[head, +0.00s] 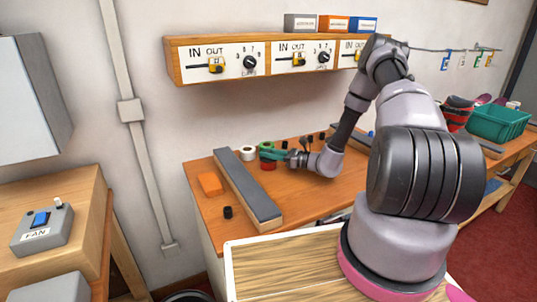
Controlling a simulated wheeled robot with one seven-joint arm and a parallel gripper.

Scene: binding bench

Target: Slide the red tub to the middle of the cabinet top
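A small red object (268,166), seemingly the red tub, sits on the brown cabinet top (220,218), toward the back left, right of a long grey-topped bar. It is partly hidden by my gripper (274,155). My gripper reaches in from the right, low over the top, with its fingertips at or just above the red object. The fingers are too small and overlapped to show whether they are open or shut, or whether they touch the red object.
The long grey-topped bar (246,186) lies left of my gripper. A white roll (248,153) and a green roll (266,146) stand close behind. The switch shelf (215,86) hangs above.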

